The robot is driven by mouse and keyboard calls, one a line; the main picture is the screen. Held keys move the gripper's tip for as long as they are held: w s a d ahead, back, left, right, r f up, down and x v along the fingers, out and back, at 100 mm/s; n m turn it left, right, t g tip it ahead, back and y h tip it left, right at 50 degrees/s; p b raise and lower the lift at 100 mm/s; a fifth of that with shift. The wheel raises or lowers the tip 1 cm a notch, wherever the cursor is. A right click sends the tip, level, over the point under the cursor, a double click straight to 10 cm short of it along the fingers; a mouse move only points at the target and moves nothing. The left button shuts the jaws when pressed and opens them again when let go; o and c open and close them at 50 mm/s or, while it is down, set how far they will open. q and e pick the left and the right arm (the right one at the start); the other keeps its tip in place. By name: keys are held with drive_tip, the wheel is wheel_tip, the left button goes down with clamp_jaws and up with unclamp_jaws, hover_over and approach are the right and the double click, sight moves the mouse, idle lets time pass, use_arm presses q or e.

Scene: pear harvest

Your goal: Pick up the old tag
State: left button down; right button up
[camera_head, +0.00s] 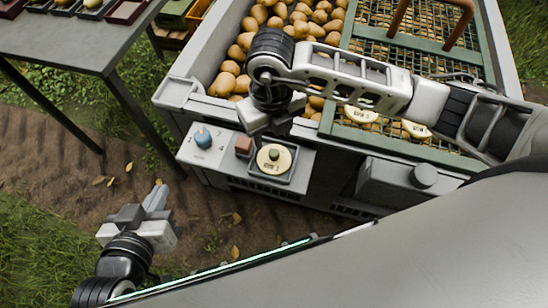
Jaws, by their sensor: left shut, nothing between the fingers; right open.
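A round cream tag (274,158) with a dark knob-like middle lies in a square recess on the control panel at the bin's front. Two more cream tags, one at the grate's left (360,114) and one further right (416,129), lie under my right arm. I cannot tell which of these is the old tag. My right gripper (268,125) is open just above and behind the panel, apart from the round tag; its fingertips are partly hidden by its own wrist. My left gripper (158,196) is shut and empty over the ground at the lower left.
The panel (207,158) also has a blue knob (203,138) and a reddish block (243,146). Pears (228,83) fill the bin behind it. A green-framed grate (470,62) covers the bin's right side. A grey table (80,40) with trays stands at upper left.

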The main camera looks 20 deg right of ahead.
sight(274, 153)
drive_tip(key=f+b, duration=0.1)
drive_tip(key=f, duration=0.7)
drive_tip(key=shift+d, duration=0.2)
clamp_jaws()
